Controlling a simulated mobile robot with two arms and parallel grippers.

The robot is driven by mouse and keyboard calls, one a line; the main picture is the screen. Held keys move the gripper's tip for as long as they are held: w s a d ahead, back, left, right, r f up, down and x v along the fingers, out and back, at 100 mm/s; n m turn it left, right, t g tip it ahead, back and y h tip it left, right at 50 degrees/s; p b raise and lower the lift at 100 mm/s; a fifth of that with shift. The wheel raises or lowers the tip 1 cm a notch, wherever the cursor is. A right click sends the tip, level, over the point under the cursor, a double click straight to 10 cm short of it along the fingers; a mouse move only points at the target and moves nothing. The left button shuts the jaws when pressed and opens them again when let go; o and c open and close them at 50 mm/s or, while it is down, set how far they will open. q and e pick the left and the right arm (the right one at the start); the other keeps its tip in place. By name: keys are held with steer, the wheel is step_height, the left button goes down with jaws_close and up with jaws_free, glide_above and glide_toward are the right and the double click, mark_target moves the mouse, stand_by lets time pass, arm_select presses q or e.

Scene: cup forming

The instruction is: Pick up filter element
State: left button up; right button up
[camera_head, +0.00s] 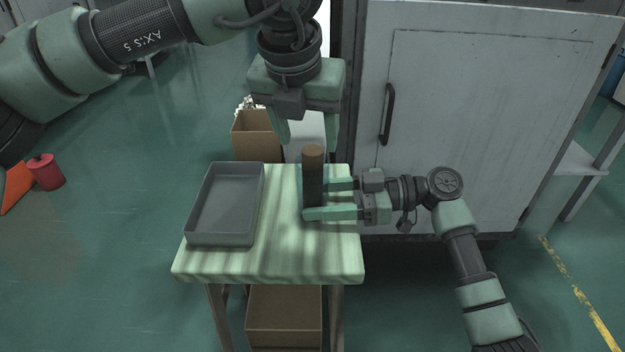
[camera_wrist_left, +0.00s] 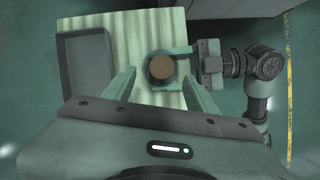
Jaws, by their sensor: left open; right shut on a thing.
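The filter element (camera_head: 313,180) is a dark upright cylinder with a brown top, above the right part of the small table (camera_head: 285,262). My right gripper (camera_head: 318,199) comes from the right and is shut on it, one finger on each side. My left gripper (camera_head: 305,140) is open and empty, pointing down above and slightly behind the filter element. In the left wrist view the round brown top of the filter element (camera_wrist_left: 161,67) shows between and beyond my open left fingers (camera_wrist_left: 160,90). I cannot tell whether the cylinder's lower end touches the table.
An empty grey tray (camera_head: 250,240) lies on the table's left half. A cardboard box (camera_head: 257,136) stands behind the table and another box (camera_head: 284,318) is below it. A large grey cabinet (camera_head: 470,110) stands behind on the right. The table's front part is clear.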

mark_target(311, 152)
arm_select(q)
steer(key=x, duration=0.4)
steer(key=shift+r, duration=0.1)
jaws_close()
step_height(311, 152, up, 18)
stand_by(0.5)
steer(key=shift+s, duration=0.1)
arm_select(e)
steer(key=o, duration=1.1)
steer(key=shift+c, duration=0.2)
